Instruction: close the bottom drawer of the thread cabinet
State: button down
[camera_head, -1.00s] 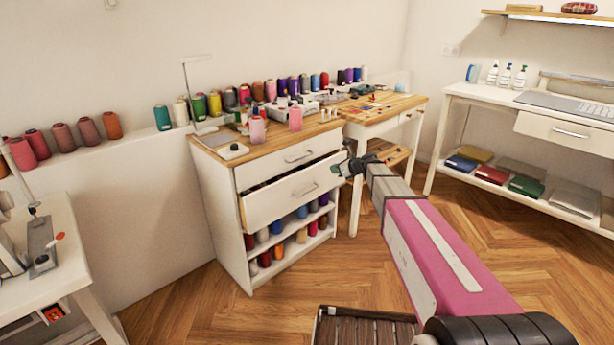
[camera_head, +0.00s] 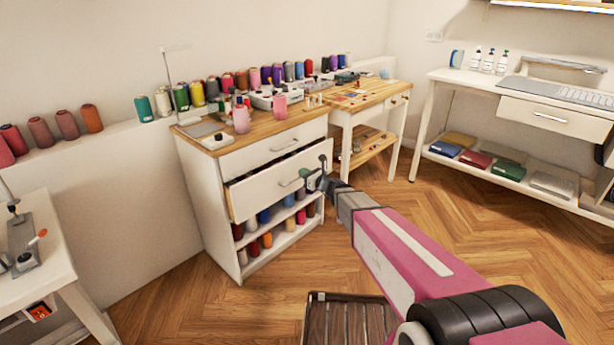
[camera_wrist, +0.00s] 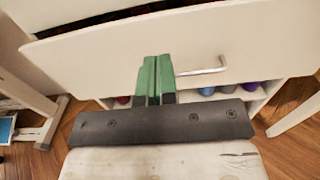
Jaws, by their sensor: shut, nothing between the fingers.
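The white thread cabinet (camera_head: 205,205) stands against the wall at the left-centre of the head view. Its bottom drawer (camera_head: 262,193) is pulled out, with a dark gap showing above its front. The drawer above it looks closed. My gripper (camera_head: 312,178) is in front of the right part of the bottom drawer, near its handle (camera_head: 291,182). In the wrist view, the green fingers (camera_wrist: 155,62) are together and empty, pointing at the drawer front (camera_wrist: 115,55) left of the handle (camera_wrist: 203,70). I cannot tell whether the tips touch the front.
Open shelves under the drawer hold several thread spools (camera_head: 264,216). A wooden-topped table (camera_head: 385,95) stands right of the cabinet. A white workbench (camera_head: 465,88) is further right, and a slatted wooden stool (camera_head: 345,322) is in front. The floor between is clear.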

aim_at(285, 163)
jog(key=x, duration=0.9)
jog(key=shift+w+a, duration=0.2)
